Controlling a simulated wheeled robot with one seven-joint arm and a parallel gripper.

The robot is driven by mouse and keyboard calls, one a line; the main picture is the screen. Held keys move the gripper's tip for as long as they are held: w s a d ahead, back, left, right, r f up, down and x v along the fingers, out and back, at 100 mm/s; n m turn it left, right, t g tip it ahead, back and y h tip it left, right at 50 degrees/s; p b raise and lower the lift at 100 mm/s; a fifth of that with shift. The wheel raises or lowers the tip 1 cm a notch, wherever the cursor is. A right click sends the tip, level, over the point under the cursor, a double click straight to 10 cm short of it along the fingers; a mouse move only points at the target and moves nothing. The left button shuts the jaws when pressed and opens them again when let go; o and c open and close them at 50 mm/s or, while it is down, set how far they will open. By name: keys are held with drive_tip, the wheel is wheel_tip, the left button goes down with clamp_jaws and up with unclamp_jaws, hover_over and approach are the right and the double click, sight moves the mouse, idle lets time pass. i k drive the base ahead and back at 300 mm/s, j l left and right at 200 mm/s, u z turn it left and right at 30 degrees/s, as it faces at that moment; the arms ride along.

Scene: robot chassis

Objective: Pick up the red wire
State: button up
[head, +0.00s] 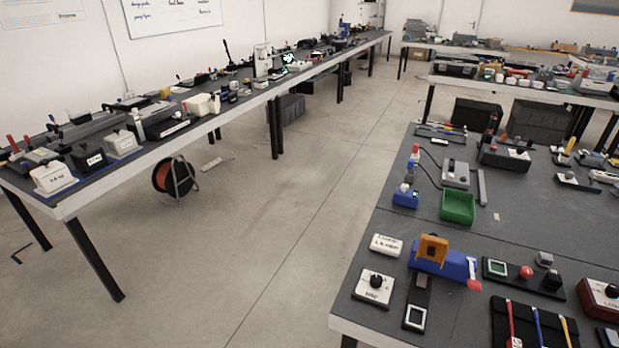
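A thin red strip that looks like the red wire (511,322) lies on a black panel (500,338) at the bottom right, on the near right table (455,295). A blue strip (538,328) and a yellow strip (566,331) lie beside it on the same panel. The lower ends of the strips are cut off or hard to make out. A reel with orange-red cable (164,177) stands on the floor under the left table. My gripper is not in view, and nothing is seen touching the strips.
Around the panel stand a blue and orange device (446,264), a box with a red button (525,272), a green bin (457,207) and a dark red box (601,300). A long left table (150,146) is crowded with devices. The floor (270,230) between the tables is open.

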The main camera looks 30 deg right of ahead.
sight(513, 342)
drive_tip(key=z, duration=1.25)
